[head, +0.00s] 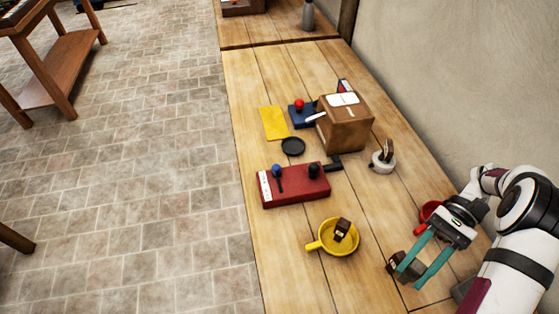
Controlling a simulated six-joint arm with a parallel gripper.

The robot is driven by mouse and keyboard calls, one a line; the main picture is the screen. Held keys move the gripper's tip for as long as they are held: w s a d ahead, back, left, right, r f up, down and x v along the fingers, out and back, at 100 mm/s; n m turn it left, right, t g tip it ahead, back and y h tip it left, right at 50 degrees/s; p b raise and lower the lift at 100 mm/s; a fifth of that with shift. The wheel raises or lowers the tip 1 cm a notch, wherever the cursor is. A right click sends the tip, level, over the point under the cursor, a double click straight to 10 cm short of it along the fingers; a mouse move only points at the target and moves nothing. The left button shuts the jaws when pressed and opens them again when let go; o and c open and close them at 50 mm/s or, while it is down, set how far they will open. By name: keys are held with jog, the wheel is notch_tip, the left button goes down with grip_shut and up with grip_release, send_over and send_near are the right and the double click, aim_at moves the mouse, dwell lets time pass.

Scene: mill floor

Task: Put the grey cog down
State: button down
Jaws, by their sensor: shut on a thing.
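My gripper (408,279) has two teal fingers and is at the lower right, low over the wooden table. It is shut on a small dark grey piece (411,267), which I take for the grey cog. The fingers hide much of it, and its teeth do not show clearly. A small dark brown block (392,264) with a pale mark shows right beside the left finger. I cannot tell whether the cog touches the table.
A yellow pan (322,247) holding a brown block (342,228) is left of my gripper. A red cup (428,210) stands behind it. Farther back are a red lever box (293,190), a brown box (345,130), a black disc (293,146) and a white holder (383,166).

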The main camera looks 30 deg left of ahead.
jog(key=w+d+n+t+h, duration=0.55)
jog(key=w+n+h, duration=0.55)
jog(key=n+h, duration=0.5)
jog(key=w+a+r+n+t, duration=0.4)
jog(key=w+a+n+t, duration=0.75)
jog(key=t, duration=0.35)
jog(key=s+a+f+n+t+y, duration=0.1)
jog(key=s+a+n+t+y, duration=0.1)
jog(key=a+n+y, duration=0.95)
jog(key=s+a+n+t+y, duration=0.1)
jog(key=a+n+t+y, duration=0.3)
jog(key=a, duration=1.4)
jog(key=shift+n+g+y, duration=0.4)
jog(key=shift+g+y, duration=0.25)
jog(key=shift+y, duration=0.1)
jog(key=s+a+f, duration=0.1)
jog(key=a+f, duration=0.2)
jog(key=s+a+f, duration=0.1)
jog(key=a+f, duration=0.3)
jog(key=s+a+f, duration=0.1)
jog(key=a+f, duration=0.2)
jog(key=a, duration=0.1)
jog(key=shift+s+a+f, duration=0.1)
jog(key=shift+s+f, duration=0.1)
jog(key=shift+s, duration=0.1)
jog(key=shift+f, duration=0.4)
